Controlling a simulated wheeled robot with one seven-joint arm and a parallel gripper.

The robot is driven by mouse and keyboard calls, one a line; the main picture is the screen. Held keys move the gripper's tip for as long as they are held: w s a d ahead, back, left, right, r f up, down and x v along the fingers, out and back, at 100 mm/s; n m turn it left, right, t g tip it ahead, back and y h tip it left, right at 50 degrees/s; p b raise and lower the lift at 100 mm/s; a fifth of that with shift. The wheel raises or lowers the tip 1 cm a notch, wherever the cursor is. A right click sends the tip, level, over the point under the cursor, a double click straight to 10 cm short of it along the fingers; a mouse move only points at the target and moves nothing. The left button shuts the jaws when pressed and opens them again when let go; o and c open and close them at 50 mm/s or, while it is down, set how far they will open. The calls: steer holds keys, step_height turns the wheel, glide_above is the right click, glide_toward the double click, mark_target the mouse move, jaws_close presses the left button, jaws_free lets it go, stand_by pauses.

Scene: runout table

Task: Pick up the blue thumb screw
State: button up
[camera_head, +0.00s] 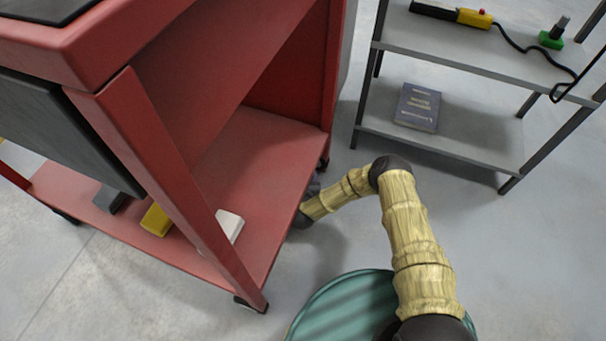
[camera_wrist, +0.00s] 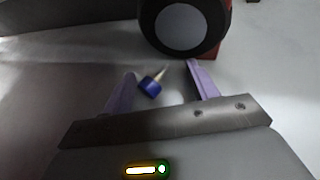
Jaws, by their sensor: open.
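The blue thumb screw (camera_wrist: 151,84) shows in the wrist view. It has a blue knurled head and a short brass-coloured shank that points up and to the right. It lies on the grey floor near a caster wheel. My gripper (camera_wrist: 160,76) is open, with its two pale purple fingers apart. In the picture the screw appears between the fingers, closer to the left one; I cannot tell how far beyond the fingertips it is. In the head view the screw is not visible, and my gripper is mostly hidden beside the red cart's lower edge.
A black caster wheel (camera_wrist: 184,28) with a grey hub stands just beyond the fingers. The red cart (camera_head: 262,160) holds a yellow block (camera_head: 156,220) and a white block (camera_head: 230,224) on its lower shelf. A grey shelf rack (camera_head: 470,140) with a book (camera_head: 418,107) stands at right.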

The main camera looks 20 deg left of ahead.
steer(key=shift+s+a, duration=0.4)
steer(key=shift+s, duration=0.05)
steer(key=shift+s+a, duration=0.2)
steer(key=shift+c, duration=1.1)
steer(key=shift+a, duration=0.1)
steer(key=c, duration=1)
steer(key=shift+w+d, duration=0.1)
steer(key=shift+d, duration=0.15)
steer(key=shift+c, duration=0.3)
steer(key=shift+w, duration=0.1)
steer(key=shift+r, duration=0.15)
